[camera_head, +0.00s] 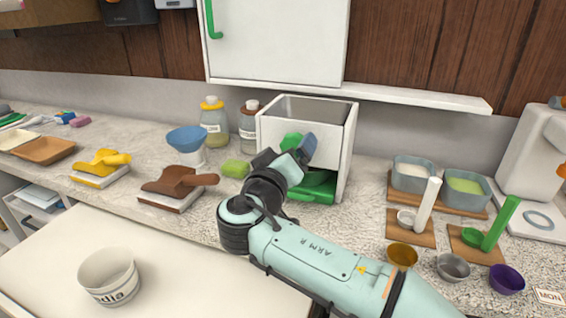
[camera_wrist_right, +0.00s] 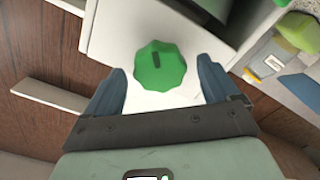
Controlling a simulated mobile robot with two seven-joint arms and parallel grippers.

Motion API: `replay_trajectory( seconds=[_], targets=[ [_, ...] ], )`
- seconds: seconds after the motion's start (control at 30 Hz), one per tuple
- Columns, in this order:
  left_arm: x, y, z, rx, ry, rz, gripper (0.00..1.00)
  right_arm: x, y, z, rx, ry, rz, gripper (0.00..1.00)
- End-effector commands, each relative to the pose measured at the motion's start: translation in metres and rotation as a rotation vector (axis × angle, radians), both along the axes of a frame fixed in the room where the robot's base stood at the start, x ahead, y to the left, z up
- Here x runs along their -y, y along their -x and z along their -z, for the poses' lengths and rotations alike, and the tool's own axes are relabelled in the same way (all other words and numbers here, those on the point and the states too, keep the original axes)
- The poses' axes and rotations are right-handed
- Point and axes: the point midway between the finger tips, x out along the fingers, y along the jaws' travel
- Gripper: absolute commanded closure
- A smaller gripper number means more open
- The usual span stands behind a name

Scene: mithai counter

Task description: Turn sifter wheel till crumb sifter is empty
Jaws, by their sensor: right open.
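The crumb sifter (camera_head: 348,128) is a white, open-topped box at the back of the counter. Its top opening shows grey inner walls; I cannot see whether crumbs lie at the bottom. The green sifter wheel (camera_wrist_right: 160,66) is a scalloped knob with a dark mark on the white front. In the head view the wheel is partly hidden by my right gripper (camera_head: 288,152). In the right wrist view the blue fingers of my right gripper (camera_wrist_right: 160,84) stand open on either side of the wheel, with gaps. A green tray (camera_head: 318,190) sits low in the sifter's front. My left gripper is out of view.
A blue funnel-topped vessel (camera_head: 187,140), a lime-green object (camera_head: 235,169) and bottles (camera_head: 214,122) stand left of the sifter. Grey tubs (camera_head: 465,190) and small bowls (camera_head: 453,268) stand to the right. A white shelf (camera_head: 430,98) runs behind and above.

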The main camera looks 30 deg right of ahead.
Motion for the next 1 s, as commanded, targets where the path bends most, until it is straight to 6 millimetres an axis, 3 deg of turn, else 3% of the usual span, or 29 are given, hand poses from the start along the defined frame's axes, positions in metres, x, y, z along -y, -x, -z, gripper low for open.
replay_trajectory(
  seconds=[0.6,1.0],
  targets=[
    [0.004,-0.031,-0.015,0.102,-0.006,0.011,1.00,-0.089,0.075,-0.001,0.002,0.001,-0.004,0.12],
    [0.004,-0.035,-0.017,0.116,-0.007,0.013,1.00,-0.099,0.085,-0.001,0.003,0.000,-0.001,0.12]
  ],
)
